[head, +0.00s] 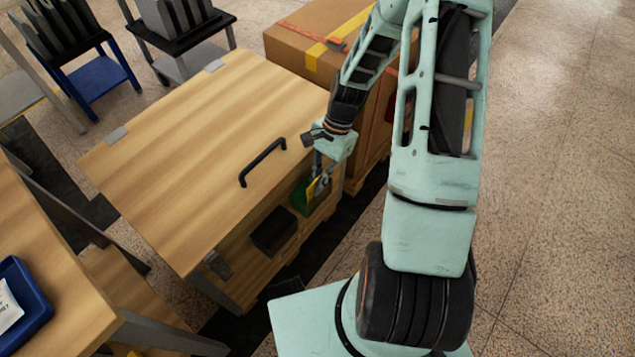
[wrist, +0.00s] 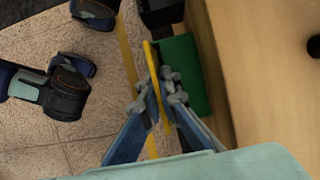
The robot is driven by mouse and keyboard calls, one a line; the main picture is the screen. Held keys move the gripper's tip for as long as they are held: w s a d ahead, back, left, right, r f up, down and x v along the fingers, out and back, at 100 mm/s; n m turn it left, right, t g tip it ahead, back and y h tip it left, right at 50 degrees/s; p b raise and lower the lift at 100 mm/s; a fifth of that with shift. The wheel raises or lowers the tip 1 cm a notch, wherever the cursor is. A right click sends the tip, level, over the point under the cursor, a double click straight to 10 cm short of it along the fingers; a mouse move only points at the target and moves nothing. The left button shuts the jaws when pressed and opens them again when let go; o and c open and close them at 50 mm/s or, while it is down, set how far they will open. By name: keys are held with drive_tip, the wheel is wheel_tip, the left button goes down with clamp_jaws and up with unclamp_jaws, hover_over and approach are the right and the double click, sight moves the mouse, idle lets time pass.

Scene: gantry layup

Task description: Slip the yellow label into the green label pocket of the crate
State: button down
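The crate (head: 190,150) is a large light-wood box with a dark handle on its lid. The green label pocket (head: 300,197) is on its side, near the right end; it also shows in the wrist view (wrist: 186,75) against the wooden wall. My gripper (head: 319,172) is at this pocket. In the wrist view its fingers (wrist: 157,95) are shut on the yellow label (wrist: 150,58), which stands edge-on beside the pocket. The label also shows over the green in the head view (head: 313,188). I cannot tell whether any of it is inside the pocket.
A cardboard box (head: 308,50) stands behind my arm. A table with a blue tray (head: 27,300) is at the lower left. Floor is open at the right.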

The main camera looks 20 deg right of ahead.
drive_tip(key=c, duration=2.1)
unclamp_jaws()
drive_tip(key=v, duration=1.2)
drive_tip(key=shift+a+r, duration=0.1)
